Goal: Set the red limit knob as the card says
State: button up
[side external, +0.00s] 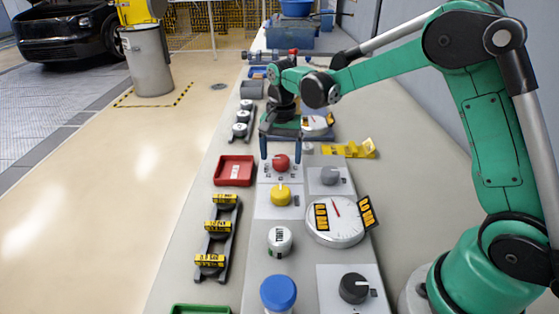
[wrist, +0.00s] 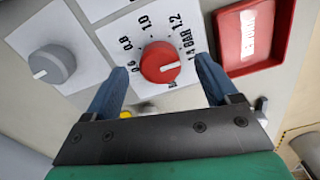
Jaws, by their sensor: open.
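The red limit knob (side external: 281,162) sits on a light panel at mid-bench. In the wrist view the red knob (wrist: 158,60) has a dial scale from 0.6 to 1.4 BAR around it. My gripper (side external: 281,151) is open, with one blue finger on each side of the knob. In the wrist view my gripper (wrist: 163,67) shows gaps between both fingers and the knob. A black-and-yellow card (side external: 368,212) stands beside a round gauge; its small text ends in BAR.
A yellow knob (side external: 281,195) sits in front of the red one, and a grey knob (side external: 330,176) to its right. A red tray (side external: 234,171) lies to the left. The gauge (side external: 336,228), a white-capped jar (side external: 279,241) and a blue cap (side external: 278,293) stand nearer.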

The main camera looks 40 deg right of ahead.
jog(key=shift+f, duration=0.6)
grip_shut()
jog(key=n, duration=0.4)
jog(key=shift+n, duration=0.4)
jog(key=n, duration=0.4)
jog(key=shift+n, duration=0.3)
jog(key=n, duration=0.4)
jog(key=shift+n, duration=2.1)
